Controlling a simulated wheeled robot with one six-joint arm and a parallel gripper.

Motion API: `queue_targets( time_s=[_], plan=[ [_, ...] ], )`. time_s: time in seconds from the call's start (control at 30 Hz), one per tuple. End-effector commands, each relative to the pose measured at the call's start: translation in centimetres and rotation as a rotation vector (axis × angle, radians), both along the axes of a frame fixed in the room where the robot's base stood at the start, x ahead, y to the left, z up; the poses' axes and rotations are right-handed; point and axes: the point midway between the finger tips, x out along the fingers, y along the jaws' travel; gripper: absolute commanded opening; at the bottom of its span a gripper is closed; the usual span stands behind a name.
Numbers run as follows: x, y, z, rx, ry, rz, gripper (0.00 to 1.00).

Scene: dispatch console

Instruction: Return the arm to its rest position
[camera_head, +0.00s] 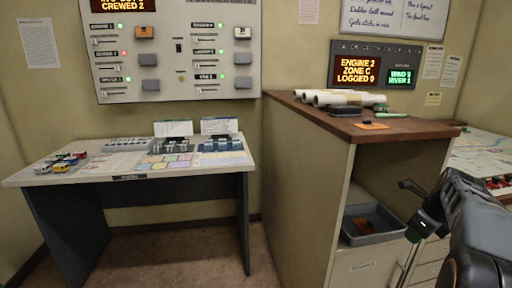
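My gripper (410,208) shows at the lower right, at the end of my dark arm. It is raised in front of the wooden-topped cabinet (345,122), beside its open shelf. One dark finger points left toward the grey tray in the shelf. I see nothing held in it, but the angle hides how far apart the fingers are. My arm comes in from the right edge and covers part of the cabinet's drawers.
A desk (60,178) with toy vehicles and papers stands at the left, under a switch panel (170,50). Rolled papers (330,98) lie on the cabinet top. A grey tray (372,238) sits in the shelf. A map table (480,150) is at the right. Floor between desk and cabinet is clear.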

Motion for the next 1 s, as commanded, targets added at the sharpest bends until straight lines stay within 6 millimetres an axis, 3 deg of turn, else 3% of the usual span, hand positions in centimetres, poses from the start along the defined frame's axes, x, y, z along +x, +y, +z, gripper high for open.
queue_targets(
  time_s=[0.27,0.37,0.57,0.7,0.8,1.0],
  plan=[
    [-1.3,0.7,-2.6,-0.119,0.034,0.398,0.36],
    [-2.2,2.2,-2.7,-0.188,0.049,0.647,0.36],
    [-5.0,9.0,-0.6,-0.380,0.069,1.379,0.36],
    [-8.2,15.5,2.8,-0.535,0.063,1.950,0.36],
    [-11.0,19.8,5.1,-0.635,0.049,2.282,0.36],
    [-14.3,24.7,8.5,-0.742,0.004,2.499,0.36]
  ],
)
